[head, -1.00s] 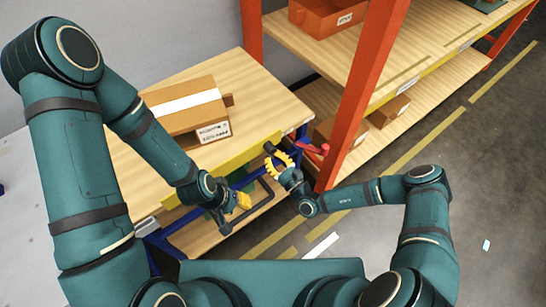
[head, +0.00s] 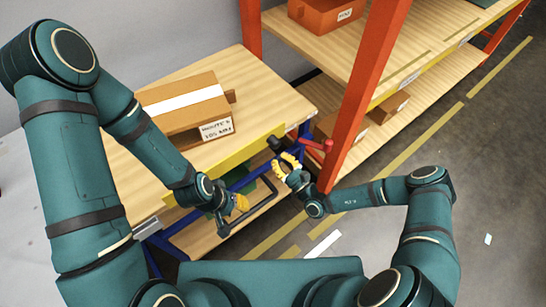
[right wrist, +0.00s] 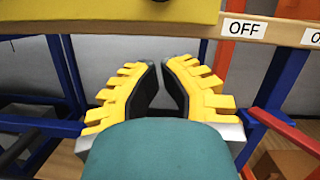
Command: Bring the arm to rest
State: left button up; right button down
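My right gripper (head: 285,163), with yellow ribbed fingers, is at the table's front right corner, next to a dark knob-like part (head: 275,144) and a red lever-like part (head: 318,146). In the right wrist view its fingers (right wrist: 162,68) lean together, tips almost meeting, with nothing seen between them. A red bar (right wrist: 285,130) lies to their right, apart from them. My left gripper (head: 238,204) hangs low in front of the table by a dark bent bar (head: 262,204). Its fingers are small and partly hidden, so its opening is unclear.
A wooden table (head: 268,92) holds a cardboard box (head: 187,117). An orange post (head: 362,90) and shelves with boxes stand close to the right gripper. The floor (head: 490,180) at right is mostly free.

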jog(key=v, duration=0.9)
jog(key=shift+d+r+p, duration=0.2)
jog(key=shift+p, duration=0.15)
jog(key=shift+s, duration=0.1)
jog(key=s+a+r+n+g, duration=0.1)
jog(key=s+a+n+g, duration=0.2)
jog(key=s+n+g, duration=0.6)
jog(key=s+a+r+n+g, duration=0.1)
jog(key=s+a+n+g, duration=0.2)
jog(key=s+n+g, duration=0.6)
jog(key=w+d+r+n+t+h, duration=0.3)
jog(key=w+d+r+n+h, duration=0.2)
jog(key=h, duration=0.4)
jog(key=shift+w+d+n, duration=0.5)
jog(key=shift+w+d, duration=0.4)
jog(key=shift+w, duration=0.15)
